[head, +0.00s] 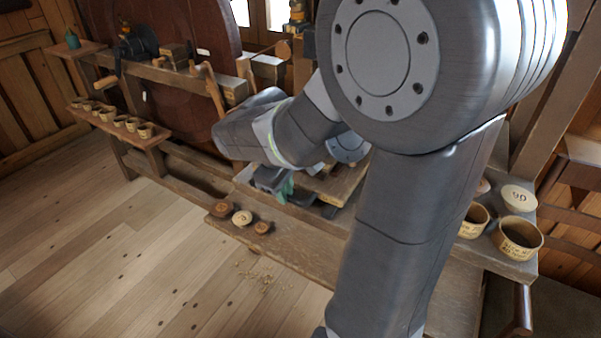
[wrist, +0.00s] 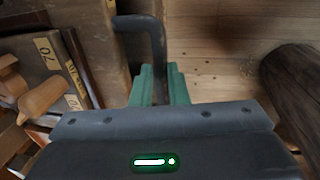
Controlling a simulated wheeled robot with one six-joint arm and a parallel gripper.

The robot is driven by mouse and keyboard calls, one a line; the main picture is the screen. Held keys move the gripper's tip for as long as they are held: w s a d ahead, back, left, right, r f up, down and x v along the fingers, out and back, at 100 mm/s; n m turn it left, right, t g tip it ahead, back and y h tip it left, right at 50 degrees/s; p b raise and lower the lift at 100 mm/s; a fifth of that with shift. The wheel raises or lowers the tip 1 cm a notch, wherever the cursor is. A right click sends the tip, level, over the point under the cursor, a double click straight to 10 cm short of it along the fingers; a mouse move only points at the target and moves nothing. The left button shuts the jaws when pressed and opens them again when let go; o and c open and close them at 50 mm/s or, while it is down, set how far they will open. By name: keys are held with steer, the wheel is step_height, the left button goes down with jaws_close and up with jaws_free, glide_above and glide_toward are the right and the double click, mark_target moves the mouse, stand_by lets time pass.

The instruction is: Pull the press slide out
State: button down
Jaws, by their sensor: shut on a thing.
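A dark bent metal handle (wrist: 155,42) shows at the top centre of the wrist view. Its upper end runs left to a worn wooden part (wrist: 98,48), which I take to be the press slide; how far out it stands I cannot tell. My gripper (wrist: 159,84) has green fingers, closed on the handle's lower leg, one on each side. In the head view my gripper (head: 286,188) is low at the bench, left of a wooden piece (head: 337,184). There my arm hides most of the press, and the handle cannot be made out.
Round wooden pieces (head: 242,217) sit on the low ledge in front. Several small cups (head: 120,121) line a shelf at left. Larger cups (head: 519,238) stand on the right bench end. A dark rounded beam (wrist: 296,88) is right of my gripper. The floor (head: 110,260) at left is clear.

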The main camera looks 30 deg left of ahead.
steer(key=s, duration=0.8)
steer(key=shift+a, duration=0.3)
steer(key=shift+s, duration=0.1)
steer(key=c, duration=1.4)
jaws_free()
steer(key=shift+r, duration=0.1)
step_height(320, 180, up, 13)
steer(key=s+p, duration=0.1)
steer(key=s, duration=0.1)
steer(key=shift+s+r, duration=0.2)
steer(key=shift+s, duration=0.05)
steer(key=shift+a+f, duration=0.1)
steer(key=w+f, duration=0.3)
steer(key=f, duration=1)
steer(key=shift+f+b, duration=0.2)
steer(key=shift+b, duration=0.25)
